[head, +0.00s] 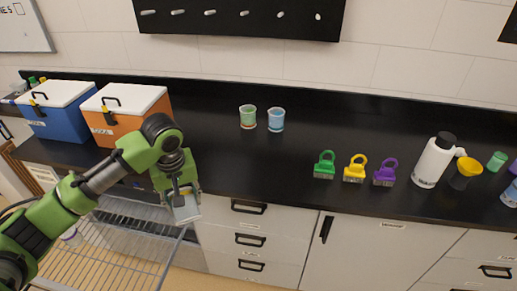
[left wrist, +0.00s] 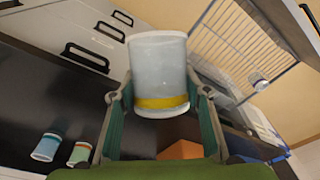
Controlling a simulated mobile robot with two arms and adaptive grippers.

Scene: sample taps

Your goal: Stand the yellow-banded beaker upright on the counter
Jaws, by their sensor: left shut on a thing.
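The yellow-banded beaker (head: 187,211) is pale and translucent. In the left wrist view the beaker (left wrist: 158,65) sits between the fingers, its yellow band near the end closer to the palm. My left gripper (head: 181,193) is shut on it, and the fingers (left wrist: 160,98) press on both sides. The beaker is in the air at the counter's front edge, in front of the drawers. Its tilt is hard to tell. The black counter (head: 240,165) has bare room behind the gripper. My right gripper is in neither view.
A green-filled beaker (head: 248,117) and a blue-filled one (head: 276,120) stand at the back. Blue (head: 55,120) and orange (head: 125,107) coolers are left. A wire rack (head: 120,250) is below.

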